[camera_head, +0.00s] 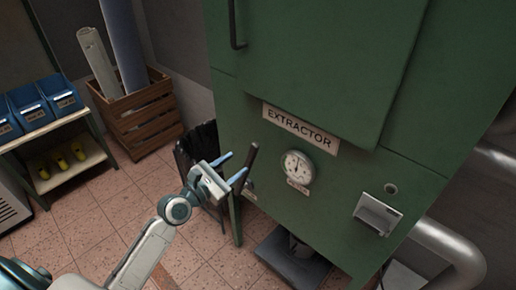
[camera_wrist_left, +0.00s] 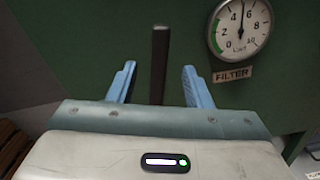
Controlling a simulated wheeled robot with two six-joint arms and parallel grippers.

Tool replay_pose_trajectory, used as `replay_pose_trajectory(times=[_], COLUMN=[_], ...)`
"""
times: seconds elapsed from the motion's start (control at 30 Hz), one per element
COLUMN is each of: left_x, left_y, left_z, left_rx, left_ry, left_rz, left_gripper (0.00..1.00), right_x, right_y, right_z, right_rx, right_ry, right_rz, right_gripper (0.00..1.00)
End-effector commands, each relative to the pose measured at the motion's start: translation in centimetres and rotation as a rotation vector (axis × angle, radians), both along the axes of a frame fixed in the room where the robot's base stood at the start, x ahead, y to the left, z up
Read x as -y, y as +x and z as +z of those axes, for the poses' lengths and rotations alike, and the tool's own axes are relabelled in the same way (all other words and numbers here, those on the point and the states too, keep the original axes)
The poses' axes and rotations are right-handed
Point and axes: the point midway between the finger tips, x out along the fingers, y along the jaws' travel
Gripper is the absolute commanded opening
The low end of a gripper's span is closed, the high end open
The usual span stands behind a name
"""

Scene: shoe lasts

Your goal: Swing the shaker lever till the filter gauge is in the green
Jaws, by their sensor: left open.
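The shaker lever (camera_head: 251,160) is a dark upright bar on the left side of the green extractor cabinet. In the left wrist view the lever (camera_wrist_left: 160,65) stands between my finger tips, with a gap on both sides. My left gripper (camera_head: 235,165) is open, its blue fingers on either side of the lever; they also show in the wrist view (camera_wrist_left: 158,80). The filter gauge (camera_head: 297,167) is a round white dial. In the wrist view the gauge (camera_wrist_left: 240,26) has its needle nearly straight up, between 4 and 6, outside the green band at lower left. My right gripper is not in view.
The green extractor cabinet (camera_head: 310,60) fills the right side, with a grey box (camera_head: 377,214) on its front. A dark bin (camera_head: 200,143) stands behind my gripper. A wooden crate (camera_head: 140,115) with rolls and a shelf (camera_head: 75,165) stand at left. Tiled floor between is clear.

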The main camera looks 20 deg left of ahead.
Motion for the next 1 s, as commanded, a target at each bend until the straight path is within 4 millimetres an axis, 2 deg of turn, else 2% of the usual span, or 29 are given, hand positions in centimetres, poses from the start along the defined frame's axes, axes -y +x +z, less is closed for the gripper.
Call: replay_pose_trajectory(times=[0.17, 0.6, 0.8, 1.0], left_x=[0.6, 3.6, 4.1, 4.2], left_y=[1.5, 8.6, 9.8, 9.9], left_z=[0.2, 0.2, 0.1, 0.0], left_rx=[-0.002, -0.003, -0.003, -0.002], left_ry=[-0.018, -0.013, -0.011, -0.010], left_rz=[-0.002, -0.002, -0.002, -0.002], left_gripper=[0.45, 0.45, 0.45, 0.45], right_x=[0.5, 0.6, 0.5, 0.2], right_y=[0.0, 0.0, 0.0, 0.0], right_z=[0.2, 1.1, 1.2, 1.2], right_rx=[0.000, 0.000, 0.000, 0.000], right_ry=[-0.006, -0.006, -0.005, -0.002], right_rz=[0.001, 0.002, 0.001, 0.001], right_gripper=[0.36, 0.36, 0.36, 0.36])
